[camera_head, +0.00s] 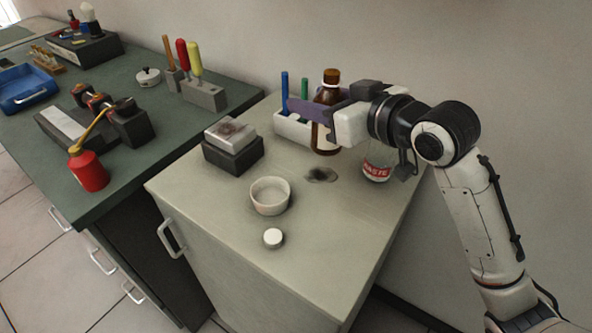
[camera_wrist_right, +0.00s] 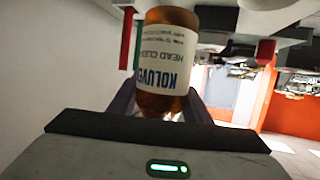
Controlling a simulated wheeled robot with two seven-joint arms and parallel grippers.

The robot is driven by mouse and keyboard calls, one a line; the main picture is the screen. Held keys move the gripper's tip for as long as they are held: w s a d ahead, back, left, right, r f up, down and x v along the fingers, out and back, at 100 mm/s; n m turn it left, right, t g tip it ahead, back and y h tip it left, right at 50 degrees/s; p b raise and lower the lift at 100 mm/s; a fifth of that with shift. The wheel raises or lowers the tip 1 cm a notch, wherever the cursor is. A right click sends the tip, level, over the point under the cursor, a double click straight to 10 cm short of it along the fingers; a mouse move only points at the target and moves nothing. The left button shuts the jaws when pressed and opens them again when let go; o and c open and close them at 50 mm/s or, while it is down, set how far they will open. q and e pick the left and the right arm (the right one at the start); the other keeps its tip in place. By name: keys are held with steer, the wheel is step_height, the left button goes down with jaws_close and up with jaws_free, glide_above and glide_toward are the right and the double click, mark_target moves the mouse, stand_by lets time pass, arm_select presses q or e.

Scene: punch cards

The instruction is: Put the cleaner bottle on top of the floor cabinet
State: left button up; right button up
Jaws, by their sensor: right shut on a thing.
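My right gripper (camera_head: 325,108) reaches in from the right and is shut on the bottle. The bottle's label and brown glass show close up between the fingers in the right wrist view (camera_wrist_right: 168,62). The gripper hides part of the bottle in the head view. I cannot tell whether its base touches the cabinet top. My left gripper is not in view.
A white holder (camera_head: 291,128) with pens is beside the bottle. A waste jar (camera_head: 376,168), a dark stain (camera_head: 320,175), a white bowl (camera_head: 270,196), a small white lid (camera_head: 272,238) and a dark block (camera_head: 232,155) are on the cabinet. Its front right top is clear. A green bench (camera_head: 150,150) adjoins left.

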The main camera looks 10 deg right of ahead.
mark_target(320, 147)
step_height(320, 147, up, 9)
steer(key=w+a+m+t+h+b, duration=0.1)
steer(key=w+a+m+h, duration=0.1)
steer(key=w+m+h, duration=0.15)
steer(key=shift+n, duration=0.25)
steer(key=f, duration=0.5)
steer(key=f+b, duration=0.1)
steer(key=f, duration=0.5)
steer(key=s+f+b, duration=0.1)
steer(key=f, duration=0.5)
steer(key=shift+d+f, duration=0.15)
steer(key=shift+f, duration=0.1)
steer(key=o, duration=1.3)
steer(key=v, duration=1.2)
